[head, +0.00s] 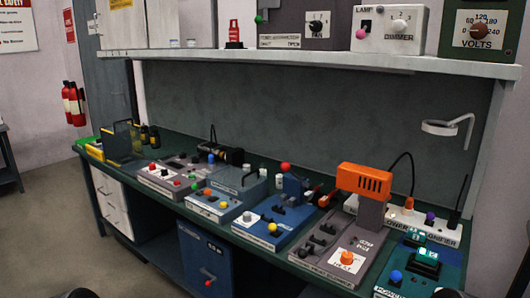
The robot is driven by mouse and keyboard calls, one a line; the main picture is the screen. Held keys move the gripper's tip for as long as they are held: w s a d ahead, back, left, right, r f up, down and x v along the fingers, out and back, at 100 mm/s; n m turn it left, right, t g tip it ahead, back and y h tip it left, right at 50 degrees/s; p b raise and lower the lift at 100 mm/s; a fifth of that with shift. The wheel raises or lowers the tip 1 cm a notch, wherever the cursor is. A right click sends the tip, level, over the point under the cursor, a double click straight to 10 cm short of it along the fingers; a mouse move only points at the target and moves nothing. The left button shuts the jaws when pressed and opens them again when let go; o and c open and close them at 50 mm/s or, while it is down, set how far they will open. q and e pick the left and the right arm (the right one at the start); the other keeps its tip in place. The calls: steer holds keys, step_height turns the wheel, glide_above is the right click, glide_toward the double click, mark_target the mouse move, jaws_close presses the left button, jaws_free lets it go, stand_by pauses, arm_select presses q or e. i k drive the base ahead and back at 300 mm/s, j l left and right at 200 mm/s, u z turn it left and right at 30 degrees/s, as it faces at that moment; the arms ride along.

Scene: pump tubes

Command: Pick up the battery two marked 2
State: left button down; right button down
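No battery with a readable 2 shows in the head view. Two small dark cylinders (149,138) stand upright at the back left of the green bench; they may be batteries, but any marks on them are too small to read. They stand just behind an olive and dark box-like item (122,141). Neither of my grippers can be made out. Only dark rounded shapes show at the bottom edge, at left and right, and I cannot tell which parts of me they are.
The green workbench (172,203) holds several devices in a row, including a blue unit (273,223) and an orange-topped grey unit (365,180). A shelf (300,58) with control boxes hangs above. A blue cabinet (206,262) stands beneath. Open floor lies at the lower left.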

mark_target(426, 261)
steer(key=z, duration=1.9)
steer(key=i+l, duration=0.6)
steer(key=i, duration=0.1)
